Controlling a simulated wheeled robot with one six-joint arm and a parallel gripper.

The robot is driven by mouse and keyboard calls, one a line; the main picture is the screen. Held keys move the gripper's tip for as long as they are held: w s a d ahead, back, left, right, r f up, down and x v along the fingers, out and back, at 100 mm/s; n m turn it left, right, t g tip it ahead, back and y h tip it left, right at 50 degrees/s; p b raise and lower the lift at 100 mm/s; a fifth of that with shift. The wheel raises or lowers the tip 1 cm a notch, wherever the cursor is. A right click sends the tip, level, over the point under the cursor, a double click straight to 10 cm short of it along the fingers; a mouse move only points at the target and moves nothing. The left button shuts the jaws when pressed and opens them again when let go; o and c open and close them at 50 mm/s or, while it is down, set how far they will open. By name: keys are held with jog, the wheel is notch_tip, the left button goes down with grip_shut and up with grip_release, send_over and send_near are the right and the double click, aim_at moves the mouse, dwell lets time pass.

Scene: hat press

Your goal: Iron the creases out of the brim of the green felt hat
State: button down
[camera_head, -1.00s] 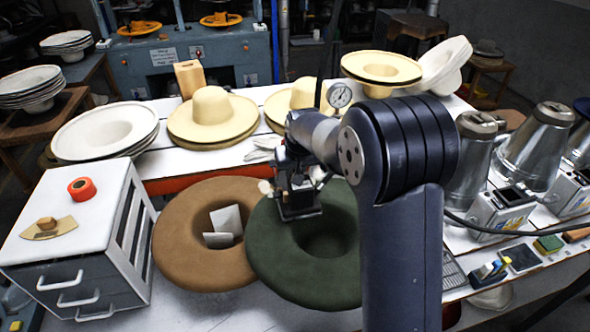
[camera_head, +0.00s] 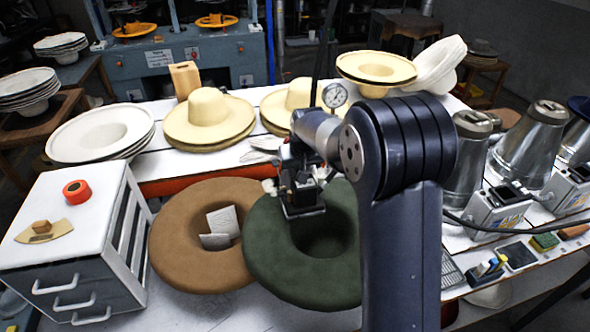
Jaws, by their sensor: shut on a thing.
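The green felt hat (camera_head: 285,268) lies upside down on the table, its brim spread flat around the dark crown opening. My gripper (camera_head: 300,186) is over the far left part of that brim, shut on a dark, flat-bottomed iron (camera_head: 303,212). The iron appears to rest on the brim beside the opening; whether it presses cannot be told. My arm hides the hat's right edge. Creases on the brim are too fine to make out.
A brown hat (camera_head: 180,245) holding pale cards (camera_head: 222,226) touches the green hat's left side. Cream hats (camera_head: 208,118) stand behind. A white drawer cabinet (camera_head: 90,235) is at left, metal hat blocks (camera_head: 532,140) at right. A dark hose (camera_head: 490,227) runs along the right.

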jog(key=shift+w+d+r, duration=0.25)
jog(key=shift+w+d, duration=0.15)
jog(key=shift+d, duration=0.3)
jog(key=shift+a, duration=0.15)
jog(key=shift+s+a+f+b, duration=0.1)
jog(key=shift+s+a, duration=0.15)
jog(key=shift+a, duration=0.3)
jog(key=shift+s+a+b, duration=0.15)
jog(key=shift+s+a, duration=0.1)
jog(key=shift+a, duration=0.25)
jog(key=shift+s+a+f+b, duration=0.1)
jog(key=shift+s+a, duration=0.15)
jog(key=shift+a, duration=0.3)
jog(key=shift+s+a+b, duration=0.45)
jog(key=shift+s+a, duration=0.8)
jog(key=shift+a, duration=0.15)
jog(key=shift+w+d, duration=0.1)
jog(key=shift+d, duration=0.05)
jog(key=shift+w+d+r+p, duration=0.1)
jog(key=shift+w+d+p, duration=0.3)
jog(key=shift+w+d, duration=0.85)
jog(key=shift+d, duration=0.25)
jog(key=shift+w+d, duration=0.3)
jog(key=shift+d, duration=0.45)
jog(key=shift+w+d, duration=0.3)
jog(key=shift+d, duration=0.45)
